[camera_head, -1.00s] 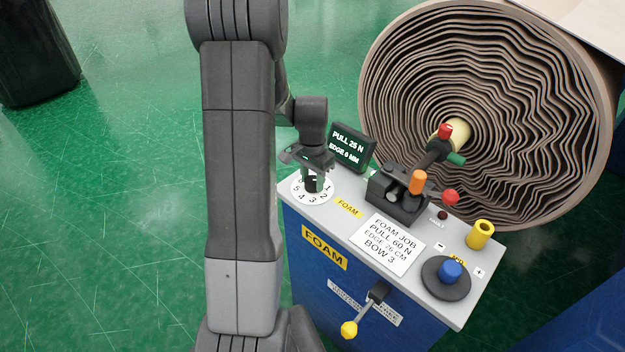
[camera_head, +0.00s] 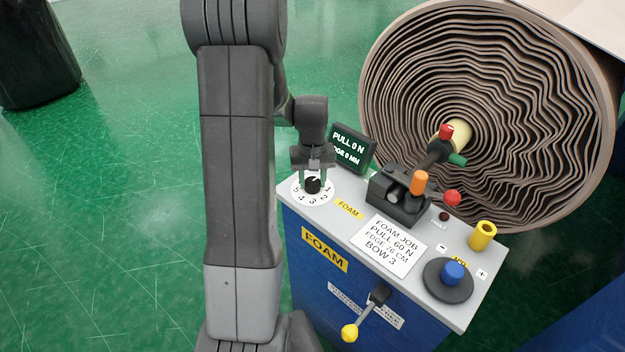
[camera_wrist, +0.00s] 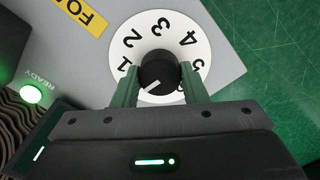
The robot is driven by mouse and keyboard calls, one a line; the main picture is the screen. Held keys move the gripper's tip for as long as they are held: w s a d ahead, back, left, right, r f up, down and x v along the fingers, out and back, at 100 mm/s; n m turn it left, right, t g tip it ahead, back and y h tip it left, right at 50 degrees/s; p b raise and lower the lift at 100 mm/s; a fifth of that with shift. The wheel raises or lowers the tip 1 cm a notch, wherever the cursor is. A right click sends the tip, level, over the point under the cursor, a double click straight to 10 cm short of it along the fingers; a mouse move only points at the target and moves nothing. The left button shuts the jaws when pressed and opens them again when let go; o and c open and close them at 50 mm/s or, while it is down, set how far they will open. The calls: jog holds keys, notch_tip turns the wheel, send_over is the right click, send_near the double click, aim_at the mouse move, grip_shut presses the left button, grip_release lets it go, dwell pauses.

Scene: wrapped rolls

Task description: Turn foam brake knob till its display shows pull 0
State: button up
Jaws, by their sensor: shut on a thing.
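The foam brake knob (camera_head: 313,186) is black and sits on a white numbered dial (camera_head: 299,198) at the left end of the console top. In the wrist view the knob (camera_wrist: 159,72) has a white pointer line toward the lower left, below the 1. My gripper (camera_head: 313,182) is shut on the knob from above; its green fingers stand on both sides of it, and they also show in the wrist view (camera_wrist: 160,82). The display (camera_head: 349,148) behind the dial reads PULL 0 N and EDGE 0 MM, its lower line partly covered at the left.
The console top also bears a job card (camera_head: 389,245), a black block with an orange-topped lever (camera_head: 419,182), a red knob (camera_head: 452,198), a yellow cylinder (camera_head: 482,235) and a blue knob (camera_head: 453,272). A large foam roll (camera_head: 500,100) stands behind. A green lamp marked READY (camera_wrist: 33,93) is lit.

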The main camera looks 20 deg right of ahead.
aim_at(312, 180)
jog(key=shift+w+r+n, duration=0.1)
jog(key=shift+n, duration=0.6)
jog(key=o, duration=1)
notch_tip(312, 180, up, 14)
jog(key=shift+f, duration=0.15)
notch_tip(312, 180, down, 14)
jog(key=shift+f, duration=0.1)
dwell(0.4)
jog(key=shift+r, duration=0.2)
